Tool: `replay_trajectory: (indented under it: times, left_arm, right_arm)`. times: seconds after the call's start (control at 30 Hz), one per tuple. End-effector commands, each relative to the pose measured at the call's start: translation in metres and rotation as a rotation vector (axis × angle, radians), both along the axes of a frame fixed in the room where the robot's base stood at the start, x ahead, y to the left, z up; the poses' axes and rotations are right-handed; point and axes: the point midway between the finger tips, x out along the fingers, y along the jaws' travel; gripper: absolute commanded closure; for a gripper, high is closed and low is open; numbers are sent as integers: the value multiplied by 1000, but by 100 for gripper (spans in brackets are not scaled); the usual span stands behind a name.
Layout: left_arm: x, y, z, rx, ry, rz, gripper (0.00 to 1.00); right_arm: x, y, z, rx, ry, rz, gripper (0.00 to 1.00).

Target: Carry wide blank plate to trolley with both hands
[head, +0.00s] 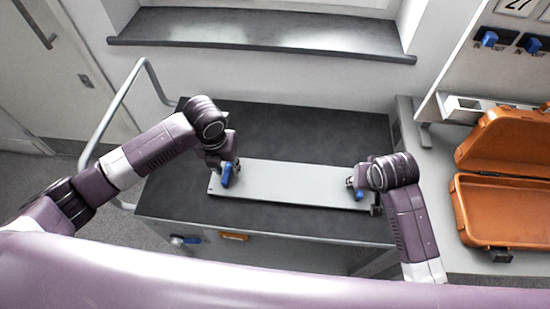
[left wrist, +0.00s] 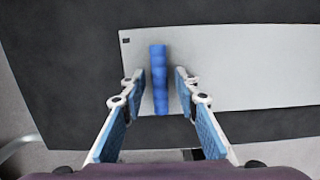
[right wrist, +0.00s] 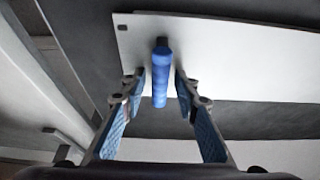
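The wide blank plate (head: 290,183) is a pale grey rectangle that appears to lie flat on the dark top of the trolley (head: 300,128). A blue handle stands near each end of it. My left gripper (head: 230,167) is at the left handle (left wrist: 159,80); its fingers stand either side of it, with gaps. My right gripper (head: 356,182) is at the right handle (right wrist: 161,75), with its fingers apart on both sides of it. Both grippers look open. The wrists partly cover the plate's ends in the head view.
An open orange case (head: 505,205) lies on the grey bench (head: 437,190) at the right. A bent metal rail (head: 118,100) rises at the trolley's left side. A dark window sill (head: 260,33) is behind. The trolley top behind the plate is clear.

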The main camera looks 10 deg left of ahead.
Motion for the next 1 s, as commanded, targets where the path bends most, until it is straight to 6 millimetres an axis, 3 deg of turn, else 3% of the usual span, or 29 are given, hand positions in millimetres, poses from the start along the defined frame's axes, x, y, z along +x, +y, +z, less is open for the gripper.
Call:
replay_trajectory:
  times: [0.5, 0.77, 1.0]
  left_arm:
    - [-11, 1, 98, 1, -4, -1, 71]
    - [-14, 1, 112, 1, 0, 0, 71]
    - [-14, 1, 112, 1, 0, 0, 71]
  right_arm:
    - [0, 0, 0, 0, 0, 0, 71]
    - [-2, 0, 6, 1, -2, 0, 71]
    - [-16, 0, 44, 1, -5, 0, 71]
